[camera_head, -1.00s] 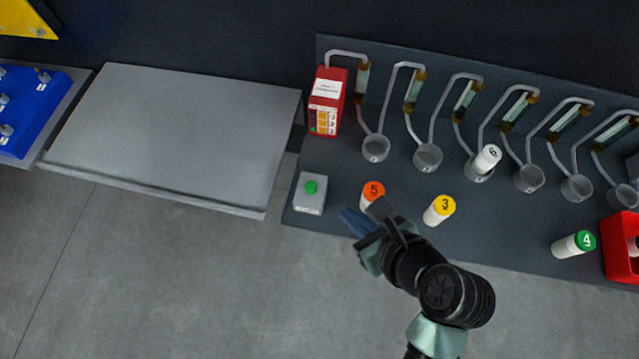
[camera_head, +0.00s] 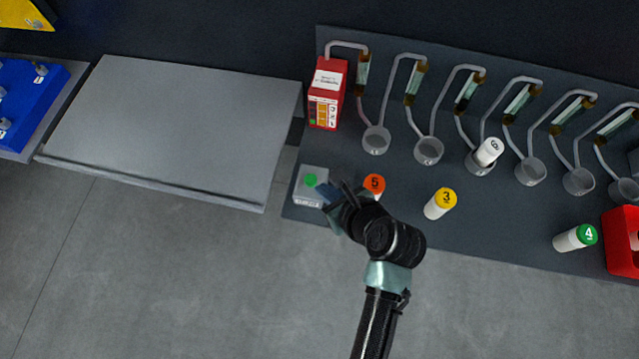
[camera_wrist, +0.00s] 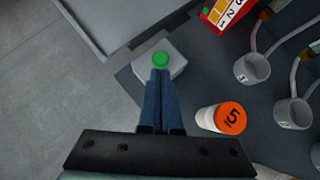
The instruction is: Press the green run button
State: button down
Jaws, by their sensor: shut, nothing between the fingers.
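The green run button (camera_head: 310,180) sits on top of a small light grey box (camera_head: 308,198) at the left front corner of the dark panel. In the wrist view the green button (camera_wrist: 160,58) shows just beyond the fingertips, with the grey box (camera_wrist: 176,66) around it. My gripper (camera_head: 326,190) is shut and empty, its blue fingers together and pointing at the button. In the wrist view the shut fingertips (camera_wrist: 160,73) overlap the box near the button's near edge. I cannot tell whether they touch it.
An orange-capped bottle marked 5 (camera_head: 374,185) stands close right of my gripper. A yellow-capped bottle marked 3 (camera_head: 440,203) stands further right. A red box (camera_head: 327,95) and several grey cups stand behind. A grey platform (camera_head: 170,130) lies left.

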aim_at(313, 187)
jog(key=shift+x, duration=1.55)
jog(key=shift+w+f, duration=0.1)
jog(key=shift+f, duration=0.3)
jog(key=shift+a+f, duration=0.15)
jog(key=shift+f, duration=0.3)
jog(key=shift+r, duration=0.1)
